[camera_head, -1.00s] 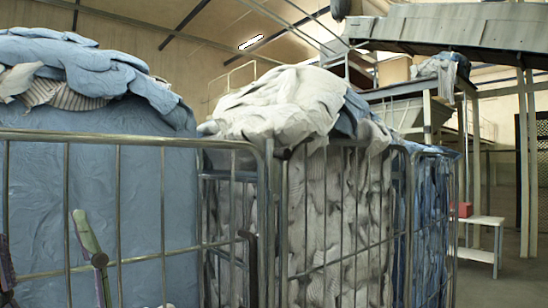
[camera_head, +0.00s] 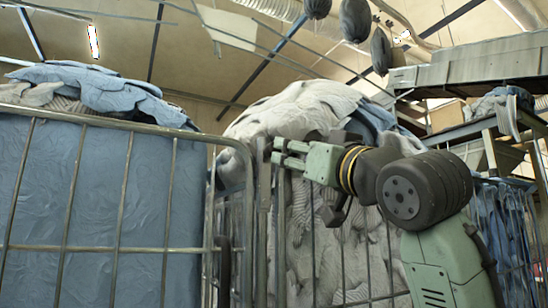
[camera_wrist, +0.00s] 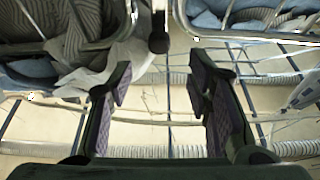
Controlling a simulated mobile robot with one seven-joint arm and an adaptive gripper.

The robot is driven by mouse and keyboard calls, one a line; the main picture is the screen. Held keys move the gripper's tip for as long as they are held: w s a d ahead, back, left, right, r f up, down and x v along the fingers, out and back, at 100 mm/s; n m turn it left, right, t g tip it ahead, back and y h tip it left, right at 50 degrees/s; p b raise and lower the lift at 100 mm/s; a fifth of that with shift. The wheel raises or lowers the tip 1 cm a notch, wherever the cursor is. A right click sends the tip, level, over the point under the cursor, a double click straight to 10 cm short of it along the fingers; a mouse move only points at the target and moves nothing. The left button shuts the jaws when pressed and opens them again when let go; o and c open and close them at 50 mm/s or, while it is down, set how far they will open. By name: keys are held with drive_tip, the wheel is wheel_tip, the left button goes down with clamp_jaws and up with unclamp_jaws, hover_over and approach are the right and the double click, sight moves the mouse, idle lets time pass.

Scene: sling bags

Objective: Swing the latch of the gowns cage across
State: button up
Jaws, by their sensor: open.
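Two wire cages stand side by side: one with blue cloth (camera_head: 75,215) at left, one with pale grey-white cloth (camera_head: 305,225) in the middle. No label shows which is the gowns cage. A dark upright latch-like piece (camera_head: 264,155) is at the top of the gap between their corner posts. My gripper (camera_head: 281,154) reaches in from the right at rim height, tips pointing left, close to that piece. In the wrist view my gripper (camera_wrist: 159,82) is open and empty. A dark knob (camera_wrist: 158,40) lies just beyond, between the fingers' lines; contact is not visible.
A second dark fitting (camera_head: 223,258) sits lower on the cage post. Cloth heaps rise above the cage rims. Another blue-filled cage (camera_head: 505,225) is at right. A grey conveyor (camera_head: 480,75) and hanging dark bags (camera_head: 355,20) are overhead.

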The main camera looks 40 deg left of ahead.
sight(270, 175)
drive_tip(key=p+x, duration=0.1)
drive_tip(key=x, duration=0.9)
drive_tip(key=shift+w+p, duration=0.1)
drive_tip(key=shift+p, duration=0.25)
drive_tip(key=shift+c, duration=0.2)
clamp_jaws()
